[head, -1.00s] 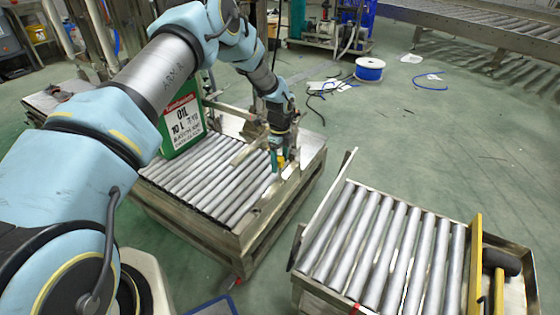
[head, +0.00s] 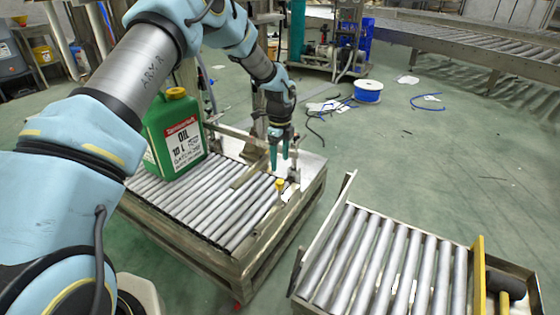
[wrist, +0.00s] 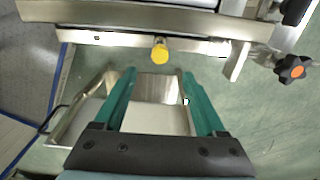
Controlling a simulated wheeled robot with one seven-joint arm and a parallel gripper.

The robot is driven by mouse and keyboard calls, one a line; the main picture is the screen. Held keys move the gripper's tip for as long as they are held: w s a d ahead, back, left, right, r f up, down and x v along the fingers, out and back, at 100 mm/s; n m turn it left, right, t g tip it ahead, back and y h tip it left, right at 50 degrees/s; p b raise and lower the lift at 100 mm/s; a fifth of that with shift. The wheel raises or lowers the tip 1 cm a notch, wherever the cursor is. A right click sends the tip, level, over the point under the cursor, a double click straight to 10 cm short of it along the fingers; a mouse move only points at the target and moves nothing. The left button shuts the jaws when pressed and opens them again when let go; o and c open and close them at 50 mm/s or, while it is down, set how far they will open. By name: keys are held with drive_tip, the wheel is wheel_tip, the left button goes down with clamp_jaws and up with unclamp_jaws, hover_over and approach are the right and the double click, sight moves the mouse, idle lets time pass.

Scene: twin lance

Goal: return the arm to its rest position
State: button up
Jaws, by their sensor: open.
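My arm reaches from the left of the head view across the upper middle. My gripper (head: 279,160) points down above the right part of the roller table (head: 190,205). In the wrist view my gripper (wrist: 158,82) has its two green fingers apart, with nothing between them. A yellow-topped peg (head: 280,186) stands on the table's edge just below the fingertips. Its yellow cap (wrist: 160,52) shows beyond the fingertips in the wrist view, apart from them.
A green oil can (head: 175,138) stands on the rollers behind my arm. A second roller section (head: 385,260) with a yellow bar (head: 478,275) lies at the lower right. A cable spool (head: 368,91) sits on the floor farther back. The floor at right is mostly clear.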

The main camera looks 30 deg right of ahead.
idle(0.3)
drive_tip(key=w+a+r+n, duration=0.1)
drive_tip(key=a+r+n, duration=0.5)
drive_tip(key=a, duration=0.5)
drive_tip(key=w+a+r+n, duration=0.1)
drive_tip(key=a+r+n, duration=0.45)
drive_tip(key=a, duration=0.45)
drive_tip(key=s+a+r+n+t, duration=0.1)
drive_tip(key=s+a+r+n, duration=0.1)
drive_tip(key=s+a+n, duration=0.35)
drive_tip(key=s+a+r+n, duration=0.25)
drive_tip(key=a+n, duration=0.35)
drive_tip(key=a, duration=0.4)
drive_tip(key=s+a+r+n+t, duration=0.1)
drive_tip(key=s+a+r+n, duration=0.1)
drive_tip(key=s+a+n, duration=0.4)
wheel_tip(320, 180, up, 18)
drive_tip(key=a+p, duration=0.1)
drive_tip(key=p, duration=1.7)
drive_tip(key=shift+w+a+p, duration=0.15)
drive_tip(key=shift+a+p, duration=0.15)
drive_tip(key=shift+a, duration=0.05)
